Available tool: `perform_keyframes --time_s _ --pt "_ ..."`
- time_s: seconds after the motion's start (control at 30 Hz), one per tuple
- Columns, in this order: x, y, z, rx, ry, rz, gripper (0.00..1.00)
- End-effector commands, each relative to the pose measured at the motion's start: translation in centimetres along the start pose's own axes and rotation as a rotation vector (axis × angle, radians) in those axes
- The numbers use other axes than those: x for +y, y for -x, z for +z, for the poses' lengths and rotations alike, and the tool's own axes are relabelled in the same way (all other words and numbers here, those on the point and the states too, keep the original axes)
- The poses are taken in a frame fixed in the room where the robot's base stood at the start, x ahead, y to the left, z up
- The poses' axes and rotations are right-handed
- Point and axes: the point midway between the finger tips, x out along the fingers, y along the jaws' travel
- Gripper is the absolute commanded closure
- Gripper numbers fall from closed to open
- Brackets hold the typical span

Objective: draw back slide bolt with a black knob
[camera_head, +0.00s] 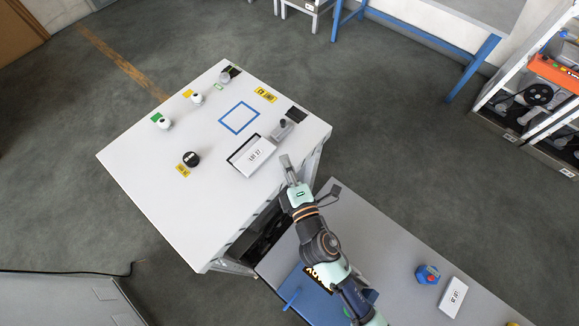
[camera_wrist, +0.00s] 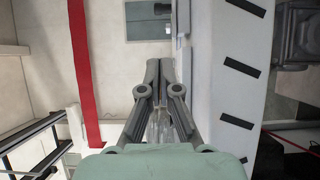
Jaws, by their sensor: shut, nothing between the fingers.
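The slide bolt is a small grey block with a black knob (camera_head: 283,123), near the right edge of the white table. I cannot make out the knob in the wrist view.
The white table (camera_head: 135,165) also bears a lidded box marked LOT 27 (camera_head: 255,153), a round black item (camera_head: 192,159), small white-topped items and a blue square outline (camera_head: 239,105). A grey bench (camera_head: 385,235) with a blue-red item (camera_head: 427,274) lies at lower right.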

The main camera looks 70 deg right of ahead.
Motion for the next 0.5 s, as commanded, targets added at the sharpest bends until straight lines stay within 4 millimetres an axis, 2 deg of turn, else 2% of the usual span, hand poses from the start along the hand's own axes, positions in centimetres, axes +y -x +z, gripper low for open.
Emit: perform_keyframes --time_s 0.1,0.2,0.5 --pt "-0.4 2.0 0.0 0.001 0.000 -0.001 1.00" --pt "-0.2 2.9 0.0 0.001 0.000 0.000 1.00" --pt "0.1 3.3 0.0 0.000 0.000 0.000 1.00"
